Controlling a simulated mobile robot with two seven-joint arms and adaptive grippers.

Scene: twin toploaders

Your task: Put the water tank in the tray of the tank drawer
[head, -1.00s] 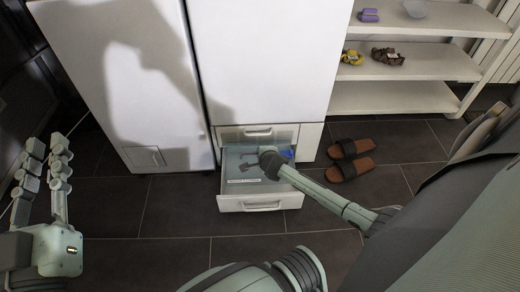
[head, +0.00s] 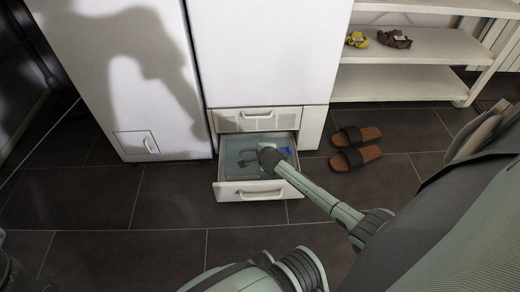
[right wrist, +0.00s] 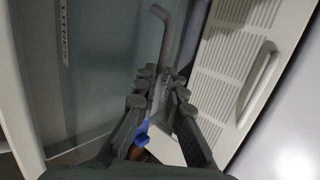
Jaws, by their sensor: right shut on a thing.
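The water tank (head: 231,165) is a translucent blue-grey box with a grey handle and a blue part. In the head view it is inside the open tank drawer (head: 247,192); whether it rests fully on the tray cannot be told. My right gripper (head: 246,160) is over the drawer. In the right wrist view the gripper (right wrist: 158,82) is shut on the tank's grey handle (right wrist: 169,35). The tank's clear wall (right wrist: 102,60) and white label are at the left, and the blue part (right wrist: 142,134) is below the fingers. My left gripper is out of view.
The drawer is at the foot of the right white machine (head: 270,50), under a closed ribbed panel (head: 228,123) with its own handle. Another white machine (head: 95,90) stands at the left. Brown slippers (head: 355,158) and a white shelf (head: 405,85) are at the right. Floor in front is clear.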

